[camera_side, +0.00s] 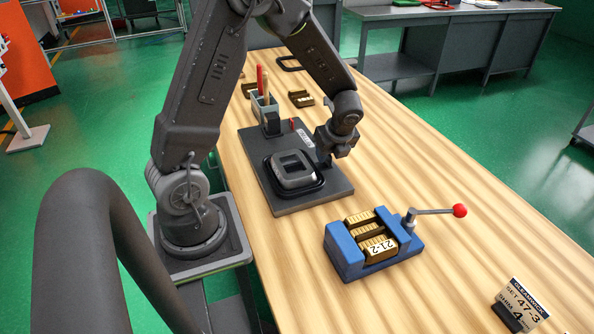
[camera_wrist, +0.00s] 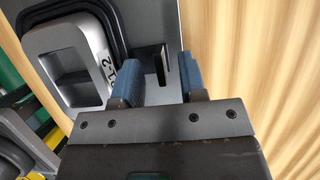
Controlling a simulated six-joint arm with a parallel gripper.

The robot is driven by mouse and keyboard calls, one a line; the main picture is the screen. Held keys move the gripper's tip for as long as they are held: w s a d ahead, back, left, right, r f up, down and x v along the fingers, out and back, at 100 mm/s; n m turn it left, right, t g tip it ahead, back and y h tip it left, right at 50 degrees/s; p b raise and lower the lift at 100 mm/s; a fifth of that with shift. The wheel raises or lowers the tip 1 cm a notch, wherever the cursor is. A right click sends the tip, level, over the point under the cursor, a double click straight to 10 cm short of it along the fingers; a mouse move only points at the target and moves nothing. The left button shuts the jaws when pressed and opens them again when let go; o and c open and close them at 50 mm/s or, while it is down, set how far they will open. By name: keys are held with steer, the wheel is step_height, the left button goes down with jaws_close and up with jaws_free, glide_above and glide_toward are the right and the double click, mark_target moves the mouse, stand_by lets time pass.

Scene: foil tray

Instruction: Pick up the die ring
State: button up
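The die ring (camera_side: 293,170) looks like a grey, rounded square frame with a crossbar, inside a black rim on a dark base plate (camera_side: 300,205). In the wrist view, the grey frame (camera_wrist: 68,38) is at the upper left, with a label partly reading "1-2" on its side. My gripper (camera_side: 326,161) is low over the plate, just right of the frame. In the wrist view its two blue-padded fingers (camera_wrist: 160,65) are apart. A small dark upright piece or slot shows between them; I cannot tell whether it touches either finger.
A blue vise (camera_side: 345,254) with brass-coloured blocks, a "21-2" label and a red-knobbed lever (camera_side: 459,210) stands in front. A sign (camera_side: 522,305) stands front right. The table's right side is clear.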

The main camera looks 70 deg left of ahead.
steer(key=shift+a+f, duration=0.25)
steer(key=shift+f, duration=0.45)
steer(key=shift+c, duration=0.4)
jaws_close()
steer(key=shift+r, duration=0.1)
